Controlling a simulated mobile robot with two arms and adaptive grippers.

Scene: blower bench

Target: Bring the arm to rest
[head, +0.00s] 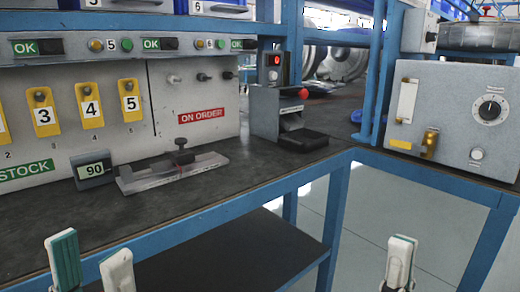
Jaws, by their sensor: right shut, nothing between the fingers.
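My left gripper (90,246) is at the bottom left, in front of the bench's front edge. My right gripper (400,245) is at the bottom right, over the pale floor in front of the bench corner. Its fingers are together, shut and empty. Both grippers point up in the picture, and neither is seen touching anything. The arms behind them are out of frame.
On the dark bench (265,172) are a metal fixture with a black knob (175,170), a display reading 90 (92,169) and a grey-red device (285,118). Yellow numbered tags (89,104) hang behind. A grey control box (455,119) stands right. A lower shelf (230,255) lies below.

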